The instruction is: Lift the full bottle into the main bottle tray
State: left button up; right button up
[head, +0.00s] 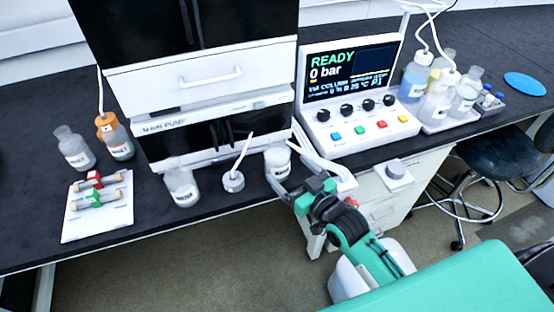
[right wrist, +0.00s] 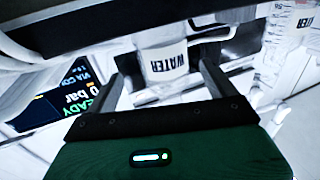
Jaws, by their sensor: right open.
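A clear bottle with a white label (head: 277,163) stands near the front edge of the bench, right of the loose cap with a tube. In the right wrist view a bottle labelled WATER (right wrist: 165,62) shows between the fingers. My right gripper (head: 290,187) is open close in front of this bottle; its fingers (right wrist: 163,75) lie on either side of it, with gaps visible. I cannot tell the fill level. A light tray (head: 478,117) holding several bottles stands right of the control panel; I take it as the main bottle tray. My left gripper is not in view.
Another labelled bottle (head: 182,187) and a white cap with a tube (head: 233,182) stand left of the gripper. The control panel (head: 360,125) reads READY, 0 bar. A white board (head: 98,220) holds columns. A stool (head: 480,170) stands at the right.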

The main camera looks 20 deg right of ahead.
aim_at(273, 157)
jog(key=shift+a+f+x, duration=0.15)
jog(key=shift+x, duration=1.75)
jog(key=shift+a+f+x, duration=0.15)
jog(key=shift+f+x, duration=0.05)
jog(key=shift+x, duration=1.65)
jog(key=shift+s, duration=0.15)
jog(key=c, duration=1.1)
jog(key=shift+c, duration=1.3)
jog(key=shift+r, duration=0.1)
